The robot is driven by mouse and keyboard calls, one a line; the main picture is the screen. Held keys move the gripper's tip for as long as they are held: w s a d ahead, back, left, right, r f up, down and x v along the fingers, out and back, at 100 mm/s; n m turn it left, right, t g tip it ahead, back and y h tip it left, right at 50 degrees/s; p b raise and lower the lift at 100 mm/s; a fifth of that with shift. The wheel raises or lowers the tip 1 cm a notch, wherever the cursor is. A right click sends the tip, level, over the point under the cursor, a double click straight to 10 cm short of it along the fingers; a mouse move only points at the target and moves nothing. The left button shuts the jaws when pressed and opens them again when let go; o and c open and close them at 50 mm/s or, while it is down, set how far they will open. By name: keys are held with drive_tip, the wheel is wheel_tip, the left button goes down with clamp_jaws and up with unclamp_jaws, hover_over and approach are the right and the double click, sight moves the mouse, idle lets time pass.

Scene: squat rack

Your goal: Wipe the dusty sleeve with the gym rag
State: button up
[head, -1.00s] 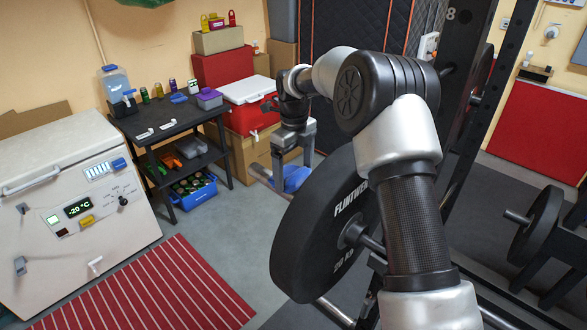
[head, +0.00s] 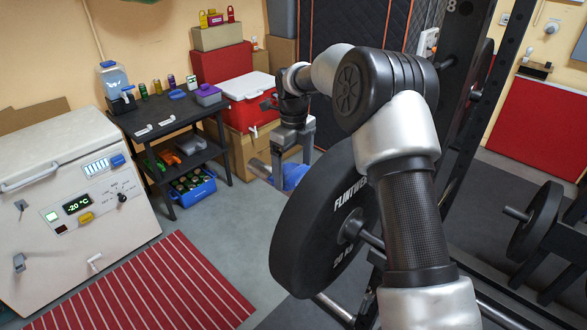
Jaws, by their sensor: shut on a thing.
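My gripper (head: 292,158) points down at the centre of the head view, left of the black weight plate (head: 312,238). It is shut on the blue gym rag (head: 294,177), which bunches below and between the fingers. A short grey length of bar sleeve (head: 259,168) shows just left of the rag. The rag appears to lie at the sleeve, but I cannot tell whether it touches. The plate hides the lower right of the rag and the rest of the sleeve. Dust on the sleeve is too small to make out.
The black rack upright (head: 461,110) stands right of my arm. A black table (head: 165,122), a red cooler (head: 247,105) and cardboard boxes stand behind to the left. A white freezer (head: 75,205) is at far left. Grey floor (head: 232,215) is clear between the striped mat (head: 150,285) and plate.

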drive_tip(key=shift+f+b, duration=0.4)
drive_tip(key=shift+f, duration=0.3)
drive_tip(key=shift+w+a+r+p, duration=0.15)
drive_tip(key=shift+w+a+p, duration=0.2)
drive_tip(key=shift+p, duration=0.15)
drive_tip(key=shift+w+a+p, duration=1.55)
drive_tip(key=shift+a+p, duration=0.05)
drive_tip(key=shift+p, duration=0.1)
drive_tip(key=shift+w+a, duration=0.5)
drive_tip(key=shift+w, duration=0.05)
drive_tip(key=shift+w+a, duration=0.25)
